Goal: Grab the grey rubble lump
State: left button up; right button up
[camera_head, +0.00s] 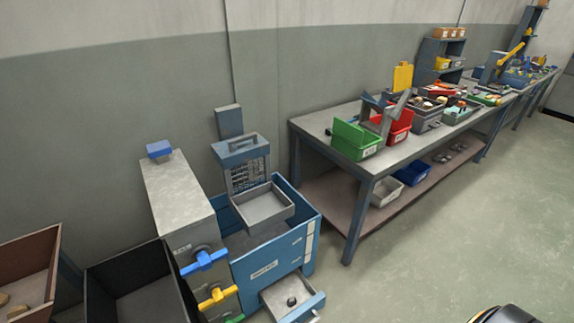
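I cannot pick out a grey rubble lump for certain. A small dark grey lump (291,301) lies in the open grey drawer (271,298) low on the blue machine; it is too small to tell what it is. A few tan lumps (18,311) lie in the brown bin (38,243) at the far left, partly cut off by the picture edge. Neither of my grippers is in view.
A dark bin (103,270) stands beside the brown one and looks empty. The blue machine (262,268) has an open grey tray (264,211) on top. A workbench (303,124) with coloured bins runs along the wall.

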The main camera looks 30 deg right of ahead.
aim_at(292, 301)
jog(key=k+l+z, duration=0.15)
jog(key=k+z, duration=0.2)
jog(key=k+l+z, duration=0.35)
jog(key=i+j+u, duration=0.1)
jog(key=u, duration=0.45)
jog(key=i+l+u, duration=0.4)
jog(key=l, duration=0.2)
jog(key=l+u, duration=0.2)
jog(key=i+l+u, duration=0.15)
jog(key=l, duration=0.3)
jog(key=i+l+u, duration=0.2)
jog(key=l, duration=0.5)
